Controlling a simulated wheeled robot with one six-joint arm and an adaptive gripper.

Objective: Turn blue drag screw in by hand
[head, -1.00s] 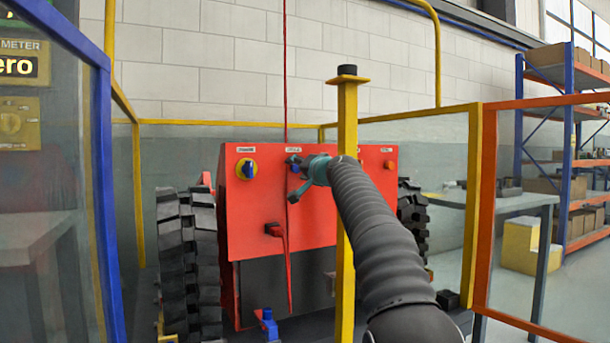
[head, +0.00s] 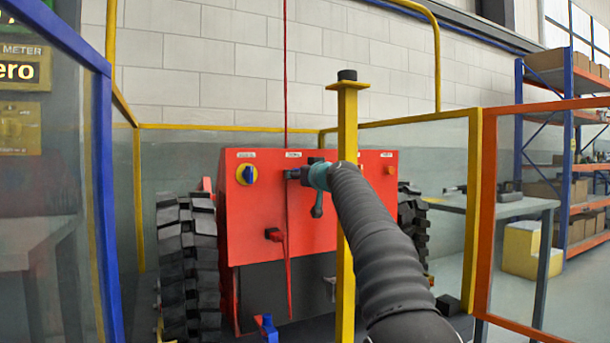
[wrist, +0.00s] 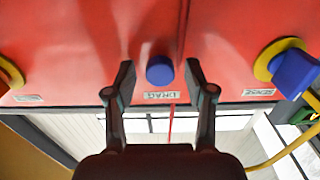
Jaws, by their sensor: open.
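The blue drag screw (wrist: 160,70) is a small round knob on the red carrier panel (head: 262,215), above a label reading DRAG in the wrist view. My gripper (wrist: 160,78) is open, with one finger on each side of the screw. A gap shows between the screw and each finger, so neither appears to touch it. In the head view my gripper (head: 293,174) is at the upper middle of the panel and hides the screw.
A blue knob on a yellow disc (head: 247,174) is left of my gripper in the head view. A red lever (head: 278,238) hangs below. A yellow post (head: 347,120) stands close beside my arm. A black track (head: 186,265) flanks the panel.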

